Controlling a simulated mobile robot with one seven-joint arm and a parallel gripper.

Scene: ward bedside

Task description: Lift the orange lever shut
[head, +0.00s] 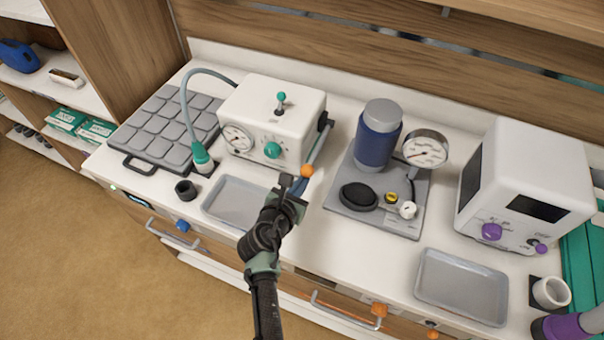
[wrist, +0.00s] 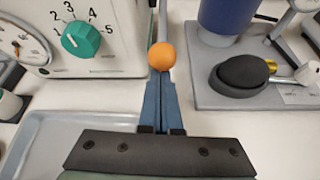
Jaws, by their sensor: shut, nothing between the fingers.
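The orange lever is a grey rod with an orange ball knob (head: 307,171) at its near end. It runs along the right side of the white machine (head: 262,108) from a dark mount at the back right, and the knob sits low, near the counter. In the wrist view the orange knob (wrist: 162,57) is right at the tips of my gripper (wrist: 161,88). My gripper (head: 297,184) is shut and empty, its blue fingers together, just in front of the knob. I cannot tell whether the fingertips touch it. The rod is mostly hidden behind the knob in the wrist view.
A grey tray (head: 236,203) lies left of my gripper. Right of the lever, a grey base (head: 345,203) carries a blue canister (head: 378,140), a gauge and a black pad. Left stands a hose with a green end (head: 202,158). A strip of bare counter lies around the knob.

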